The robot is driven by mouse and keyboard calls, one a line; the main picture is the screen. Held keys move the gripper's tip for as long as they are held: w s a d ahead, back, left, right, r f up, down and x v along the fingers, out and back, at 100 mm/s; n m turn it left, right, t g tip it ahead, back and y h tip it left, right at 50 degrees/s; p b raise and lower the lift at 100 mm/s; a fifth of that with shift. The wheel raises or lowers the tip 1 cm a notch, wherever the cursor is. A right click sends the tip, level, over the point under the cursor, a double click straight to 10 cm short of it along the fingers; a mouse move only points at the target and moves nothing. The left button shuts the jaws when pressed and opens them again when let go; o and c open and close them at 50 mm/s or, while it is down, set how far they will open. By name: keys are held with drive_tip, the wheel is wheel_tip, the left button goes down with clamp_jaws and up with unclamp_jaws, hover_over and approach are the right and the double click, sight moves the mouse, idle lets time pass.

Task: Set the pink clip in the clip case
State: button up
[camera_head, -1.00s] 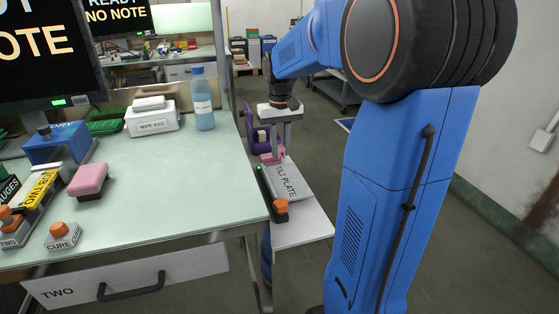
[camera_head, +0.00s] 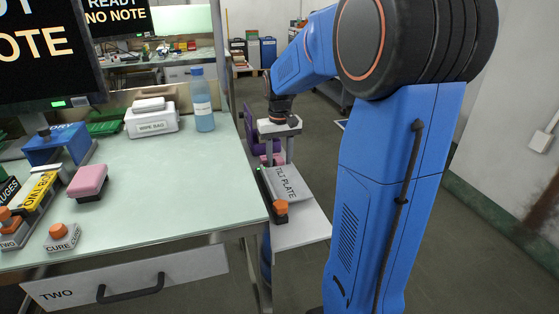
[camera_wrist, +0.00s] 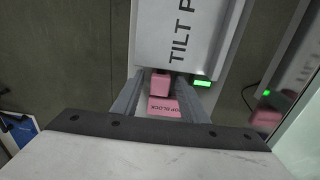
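My gripper (camera_head: 277,158) points down at the far end of the tilt plate (camera_head: 287,183) on a low side shelf. In the wrist view its two grey fingers (camera_wrist: 160,88) stand apart, on either side of a small pink block (camera_wrist: 160,84). A flat pink piece lettered like "STOP BLOCK" (camera_wrist: 163,108) lies beside that block. I cannot tell whether the pink block is the clip or part of the stop block. No contact with the fingers is clear. A purple holder (camera_head: 251,128) is partly hidden behind my gripper; I cannot tell whether it is the clip case.
The pale green bench (camera_head: 165,185) stands left of the shelf (camera_head: 305,228). It holds a blue bottle (camera_head: 203,105), a wipe bag box (camera_head: 152,122), a pink-topped pad (camera_head: 88,181) and several button boxes. An orange knob (camera_head: 281,208) sits at the plate's near end. A green light (camera_wrist: 202,83) is beside the fingers.

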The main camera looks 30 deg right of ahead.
drive_tip(key=shift+r, duration=0.15)
drive_tip(key=shift+o, duration=0.5)
wheel_tip(320, 180, up, 17)
approach(279, 160)
wheel_tip(279, 160, down, 5)
drive_tip(key=shift+d+f, duration=0.1)
drive_tip(key=f, duration=0.1)
drive_tip(key=w+f, duration=0.1)
drive_tip(key=f, duration=0.1)
drive_tip(key=shift+d+f, duration=0.15)
drive_tip(key=shift+f, duration=0.9)
clamp_jaws()
